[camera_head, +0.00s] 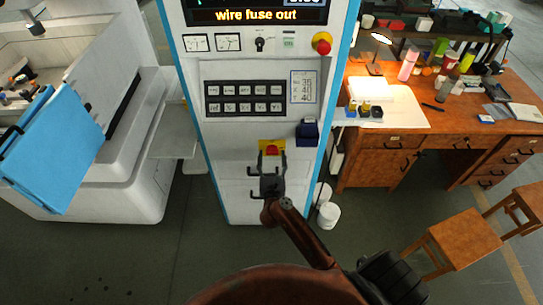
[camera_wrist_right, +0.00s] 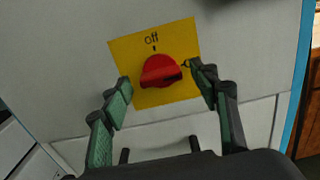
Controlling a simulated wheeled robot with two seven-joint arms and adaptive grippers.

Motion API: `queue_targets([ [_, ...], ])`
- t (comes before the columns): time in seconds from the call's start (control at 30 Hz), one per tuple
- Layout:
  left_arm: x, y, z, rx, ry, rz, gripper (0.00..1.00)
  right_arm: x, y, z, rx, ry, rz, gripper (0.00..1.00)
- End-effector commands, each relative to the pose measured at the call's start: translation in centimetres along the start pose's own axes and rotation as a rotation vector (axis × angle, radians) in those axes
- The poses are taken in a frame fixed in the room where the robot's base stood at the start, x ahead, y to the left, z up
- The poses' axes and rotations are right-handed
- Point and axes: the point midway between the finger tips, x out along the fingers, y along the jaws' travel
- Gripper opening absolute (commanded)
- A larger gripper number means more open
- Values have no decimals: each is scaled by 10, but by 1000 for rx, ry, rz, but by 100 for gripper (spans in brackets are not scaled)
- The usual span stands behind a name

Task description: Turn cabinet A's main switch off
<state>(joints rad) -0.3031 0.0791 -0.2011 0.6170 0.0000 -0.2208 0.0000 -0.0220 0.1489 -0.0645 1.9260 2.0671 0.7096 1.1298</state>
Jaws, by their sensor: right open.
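Cabinet A (camera_head: 218,150) is the tall white cabinet with blue edges in the head view. Its main switch is a red rotary knob (camera_wrist_right: 161,71) on a yellow plate (camera_wrist_right: 122,57), low on the front. The plate reads "off" above the knob. The knob's grip bar lies roughly sideways, not in line with the off mark. My right gripper (camera_head: 272,158) is open, its fingers on either side of the knob; the wrist view does not clearly show contact. My left gripper is not in view.
Above the switch are a black button panel (camera_head: 245,98), a red emergency button (camera_head: 322,43) and a display reading "wire fuse out". A dark blue box (camera_head: 308,131) sticks out right of the switch. A wooden desk (camera_head: 380,142) stands to the right.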

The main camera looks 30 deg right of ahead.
Motion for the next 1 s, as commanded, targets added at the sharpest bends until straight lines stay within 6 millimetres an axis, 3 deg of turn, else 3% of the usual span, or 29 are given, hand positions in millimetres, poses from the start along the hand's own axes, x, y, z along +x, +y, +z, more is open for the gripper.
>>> queue_targets([
  [0.37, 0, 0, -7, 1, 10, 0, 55, 8, 0, 0, -1, 0, 0, 55],
  [1.0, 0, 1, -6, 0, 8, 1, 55, 5, 4, 0, -1, 1, 1, 13],
])
